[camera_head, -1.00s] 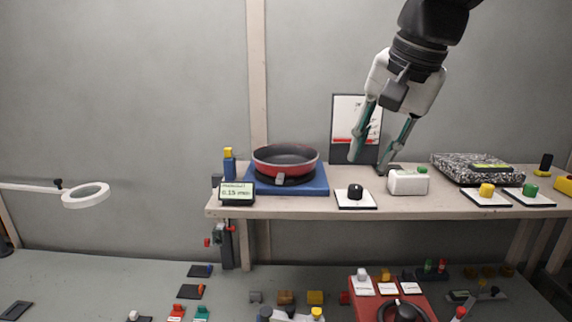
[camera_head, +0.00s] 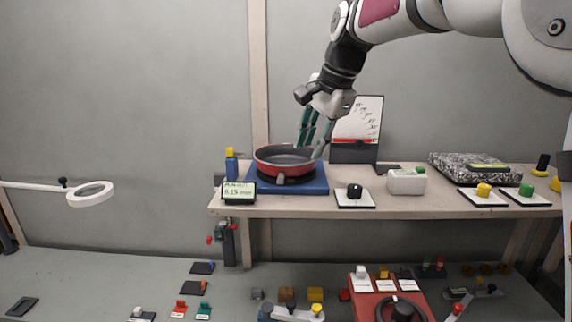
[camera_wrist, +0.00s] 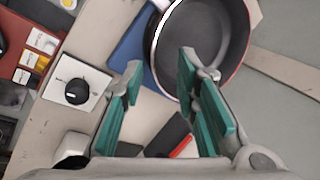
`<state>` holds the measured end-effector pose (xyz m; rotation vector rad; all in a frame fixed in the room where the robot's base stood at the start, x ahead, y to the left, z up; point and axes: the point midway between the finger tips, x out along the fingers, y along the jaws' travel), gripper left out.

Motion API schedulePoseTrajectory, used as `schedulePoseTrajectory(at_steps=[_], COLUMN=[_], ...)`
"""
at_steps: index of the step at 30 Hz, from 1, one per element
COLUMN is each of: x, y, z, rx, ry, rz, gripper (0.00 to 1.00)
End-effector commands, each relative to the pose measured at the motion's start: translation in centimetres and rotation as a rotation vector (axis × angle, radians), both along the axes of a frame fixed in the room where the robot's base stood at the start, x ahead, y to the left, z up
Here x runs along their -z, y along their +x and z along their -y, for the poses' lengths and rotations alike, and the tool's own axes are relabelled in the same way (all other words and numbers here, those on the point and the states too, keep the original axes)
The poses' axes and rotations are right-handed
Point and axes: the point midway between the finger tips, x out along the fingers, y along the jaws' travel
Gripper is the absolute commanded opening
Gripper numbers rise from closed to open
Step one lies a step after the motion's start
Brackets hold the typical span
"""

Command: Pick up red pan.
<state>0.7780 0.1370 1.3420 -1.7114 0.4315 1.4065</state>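My gripper (camera_head: 311,150) is above the pan's right rear side, fingers pointing down. In the wrist view the pan (camera_wrist: 238,68) lies at the top right. The teal fingers of my gripper (camera_wrist: 160,75) are spread wide with nothing between them. The right finger overlaps the pan's rim in the picture; I cannot tell whether it touches.
A black knob on a white plate (camera_head: 355,192), a white box (camera_head: 406,182) and a speckled slab (camera_head: 450,168) stand to the right. A white board (camera_head: 357,118) stands behind.

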Motion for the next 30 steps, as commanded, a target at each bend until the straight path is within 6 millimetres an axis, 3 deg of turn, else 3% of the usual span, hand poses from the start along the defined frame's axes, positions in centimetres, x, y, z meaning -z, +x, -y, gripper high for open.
schedulePoseTrajectory(at_steps=[8,18,26,30], x=[2.0,5.9,6.1,6.1], y=[0.4,1.5,1.7,1.7], z=[-0.4,-1.2,-1.2,-1.2], rx=[0.0,0.0,0.0,0.0], ry=[-0.001,0.0,0.0,0.0], rz=[-0.003,0.0,0.001,0.001], gripper=[0.28,0.28,0.28,0.0])
